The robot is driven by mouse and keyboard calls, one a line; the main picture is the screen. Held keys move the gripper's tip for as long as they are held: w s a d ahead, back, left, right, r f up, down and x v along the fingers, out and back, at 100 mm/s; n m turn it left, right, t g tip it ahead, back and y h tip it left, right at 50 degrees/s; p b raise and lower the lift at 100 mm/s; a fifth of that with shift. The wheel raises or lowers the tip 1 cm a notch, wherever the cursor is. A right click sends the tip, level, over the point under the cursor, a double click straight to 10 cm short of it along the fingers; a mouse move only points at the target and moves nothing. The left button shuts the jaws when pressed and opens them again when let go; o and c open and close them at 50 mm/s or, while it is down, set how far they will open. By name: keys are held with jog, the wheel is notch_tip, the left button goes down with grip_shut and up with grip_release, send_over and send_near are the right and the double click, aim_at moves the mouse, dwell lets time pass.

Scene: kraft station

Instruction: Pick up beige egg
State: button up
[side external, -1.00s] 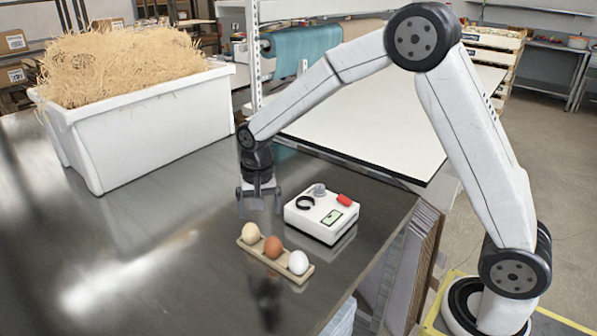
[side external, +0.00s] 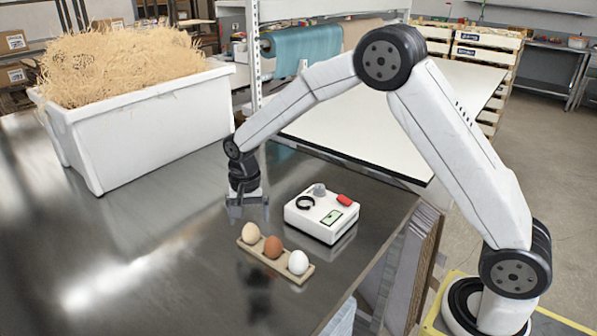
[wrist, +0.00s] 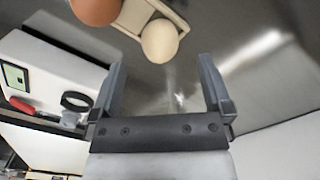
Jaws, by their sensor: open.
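The beige egg (side external: 251,233) sits at the left end of a wooden holder (side external: 259,254), beside a brown egg (side external: 273,247) and a white egg (side external: 298,262). In the wrist view the beige egg (wrist: 160,41) is at the top, just beyond the fingertips and roughly between their lines. The brown egg (wrist: 96,8) is cut off at the top edge there. My gripper (side external: 247,218) is open and empty, pointing down above the table, behind the holder's beige end. Both fingers show apart in the wrist view (wrist: 161,62).
A white device (side external: 321,215) with a red button stands right of my gripper, close to the holder. A white bin (side external: 150,120) full of straw stands at the back left. The metal table is clear to the left of the holder.

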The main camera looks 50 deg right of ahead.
aim_at(250, 224)
jog(key=shift+f, duration=2.6)
jog(key=c, duration=1)
